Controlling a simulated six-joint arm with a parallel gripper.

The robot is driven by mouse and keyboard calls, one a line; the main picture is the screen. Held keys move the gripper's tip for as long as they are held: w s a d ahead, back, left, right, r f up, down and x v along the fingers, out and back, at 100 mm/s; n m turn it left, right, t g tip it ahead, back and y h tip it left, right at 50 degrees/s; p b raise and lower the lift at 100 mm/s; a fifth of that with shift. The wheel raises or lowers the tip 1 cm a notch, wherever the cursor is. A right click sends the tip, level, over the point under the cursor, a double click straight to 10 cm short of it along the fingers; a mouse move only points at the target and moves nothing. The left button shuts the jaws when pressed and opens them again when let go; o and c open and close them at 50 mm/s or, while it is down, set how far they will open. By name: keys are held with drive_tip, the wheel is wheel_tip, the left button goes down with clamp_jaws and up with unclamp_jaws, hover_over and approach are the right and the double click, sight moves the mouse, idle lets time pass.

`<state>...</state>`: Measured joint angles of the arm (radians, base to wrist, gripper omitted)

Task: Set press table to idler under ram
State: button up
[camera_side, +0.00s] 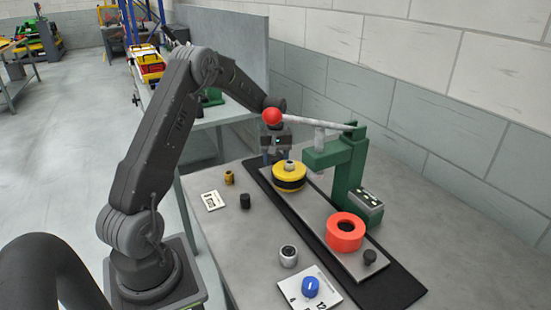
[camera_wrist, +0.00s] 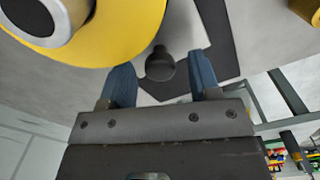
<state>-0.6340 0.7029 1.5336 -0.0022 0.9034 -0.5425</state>
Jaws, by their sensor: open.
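The green press (camera_side: 350,165) stands at the back of the bench, with a lever ending in a red ball (camera_side: 271,116). Its sliding table (camera_side: 312,208) is a grey plate on a dark base strip. The plate carries a yellow-black wheel with a metal hub (camera_side: 289,178), left of the press head, and an orange-red ring (camera_side: 345,232) nearer the camera. I cannot tell which is the idler. My gripper (camera_wrist: 160,62) is open at the plate's far end. In the wrist view a dark knob (camera_wrist: 160,66) shows between its fingers, apart from both, beside the yellow wheel (camera_wrist: 110,35).
Another dark knob (camera_side: 370,257) stands at the plate's near end. On the bench lie a small brass part (camera_side: 229,177), a black cylinder (camera_side: 245,201), a metal bushing (camera_side: 288,256) and a blue dial (camera_side: 310,287) on a white card. The lever hangs close above my gripper.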

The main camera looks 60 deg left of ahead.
drive_tip(key=shift+f, duration=0.1)
clamp_jaws()
idle(0.5)
